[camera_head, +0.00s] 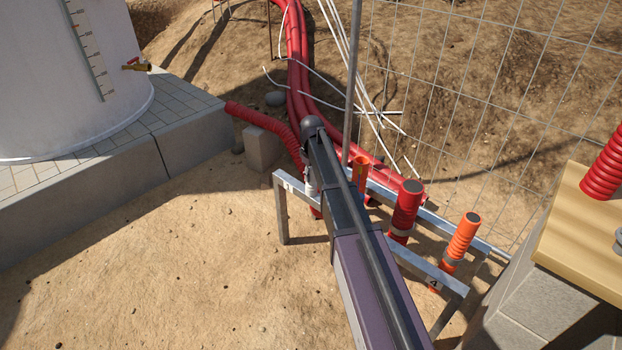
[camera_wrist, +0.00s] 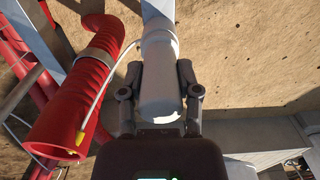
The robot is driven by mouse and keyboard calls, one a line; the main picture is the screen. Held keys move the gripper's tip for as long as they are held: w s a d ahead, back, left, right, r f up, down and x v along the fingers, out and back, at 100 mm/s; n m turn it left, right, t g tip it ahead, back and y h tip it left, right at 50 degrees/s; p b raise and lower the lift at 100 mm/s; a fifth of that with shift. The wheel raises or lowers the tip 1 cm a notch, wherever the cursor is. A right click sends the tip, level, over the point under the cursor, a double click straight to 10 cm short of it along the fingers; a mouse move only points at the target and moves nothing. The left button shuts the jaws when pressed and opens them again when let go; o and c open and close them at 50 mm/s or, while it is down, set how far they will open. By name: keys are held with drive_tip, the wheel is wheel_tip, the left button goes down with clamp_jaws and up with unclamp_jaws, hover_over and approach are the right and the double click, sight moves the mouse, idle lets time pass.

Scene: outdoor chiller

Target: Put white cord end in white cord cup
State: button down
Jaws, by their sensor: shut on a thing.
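In the wrist view my gripper (camera_wrist: 160,70) has its two fingers closed on a white cylindrical piece (camera_wrist: 160,100). A thin white cord (camera_wrist: 112,75) runs from beside this piece down to a yellow tip (camera_wrist: 80,138) by a red corrugated tube (camera_wrist: 80,80). I cannot tell whether the held piece is the cord end or its cup. In the head view a white piece (camera_head: 310,183) shows at the left end of a metal frame (camera_head: 281,205), by the label 1.
The frame also carries an orange cup (camera_head: 361,170), a red corrugated tube (camera_head: 404,210) and another orange tube (camera_head: 461,240). Red pipes (camera_head: 296,60) and white cords (camera_head: 345,50) lie behind. A wire fence (camera_head: 480,90) stands at the right. Bare sand is open at the left front.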

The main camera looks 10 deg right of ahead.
drive_tip(key=shift+f, duration=0.15)
drive_tip(key=shift+c, duration=1.5)
unclamp_jaws()
drive_tip(key=shift+r, duration=0.2)
wheel_tip(320, 180, up, 12)
drive_tip(key=p, duration=1.2)
drive_tip(key=s+m, duration=0.7)
drive_tip(key=s, duration=2.2)
drive_tip(key=shift+a, duration=0.1)
